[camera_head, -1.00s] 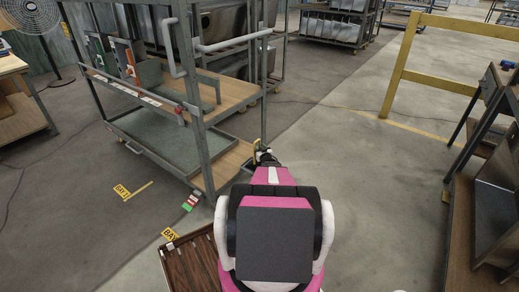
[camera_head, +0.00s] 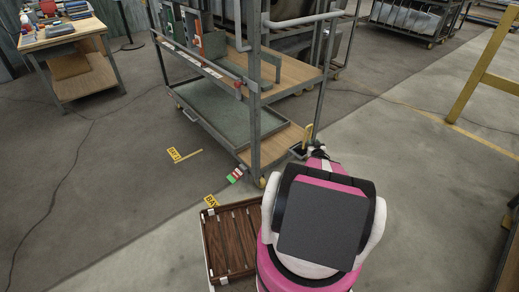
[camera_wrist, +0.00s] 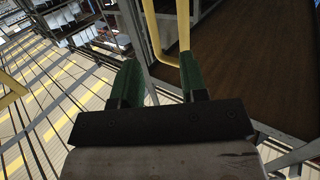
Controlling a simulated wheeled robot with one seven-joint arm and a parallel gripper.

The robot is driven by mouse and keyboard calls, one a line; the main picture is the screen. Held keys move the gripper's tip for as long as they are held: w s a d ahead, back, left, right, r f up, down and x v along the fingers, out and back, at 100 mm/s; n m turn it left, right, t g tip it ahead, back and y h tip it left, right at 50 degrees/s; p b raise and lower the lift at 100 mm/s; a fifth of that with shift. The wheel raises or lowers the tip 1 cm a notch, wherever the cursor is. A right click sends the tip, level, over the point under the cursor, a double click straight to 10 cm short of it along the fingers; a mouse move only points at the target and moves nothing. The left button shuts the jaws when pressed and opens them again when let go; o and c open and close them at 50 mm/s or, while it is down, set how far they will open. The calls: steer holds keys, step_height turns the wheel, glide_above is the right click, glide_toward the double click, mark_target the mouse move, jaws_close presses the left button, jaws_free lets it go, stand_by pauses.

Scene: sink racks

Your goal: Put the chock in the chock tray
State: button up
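My gripper (camera_wrist: 159,82) shows in the wrist view as two green fingers standing apart. A yellow bent bar (camera_wrist: 183,25) rises between and beyond their tips; I cannot tell whether the fingers touch it. In the head view my gripper's dark end (camera_head: 299,152) is at the near right corner of the cart, and a small upright yellow piece shows beside it. No chock can be made out for sure; the yellow bar may be part of it. A brown slatted tray (camera_head: 230,240) lies left of my body; I cannot tell if it is the chock tray.
A metal cart (camera_head: 255,130) with wooden shelves and a green lower tray (camera_head: 215,112) stands ahead. A cluttered workbench (camera_head: 62,33) is at the back left. A yellow rail (camera_head: 478,70) stands at the right.

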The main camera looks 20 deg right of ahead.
steer(key=a+r+g, duration=0.4)
steer(key=a, duration=0.5)
steer(key=a+r+g, duration=0.3)
steer(key=a+r, duration=0.1)
steer(key=a, duration=0.4)
steer(key=s+a+r+n+g+y, duration=0.1)
steer(key=s+a+r+g, duration=0.2)
steer(key=a, duration=0.5)
steer(key=s+a+r+g+y, duration=0.1)
steer(key=s+a+r+g, duration=0.2)
steer(key=s+a, duration=0.3)
steer(key=s+a+r+n+g+y, duration=0.1)
steer(key=s+a+r+g+y, duration=0.1)
steer(key=s+a, duration=0.3)
steer(key=a+r+g, duration=0.1)
steer(key=a, duration=0.3)
steer(key=shift+s+a+r+n, duration=0.2)
steer(key=shift+a+r+n, duration=0.1)
steer(key=shift+a, duration=0.05)
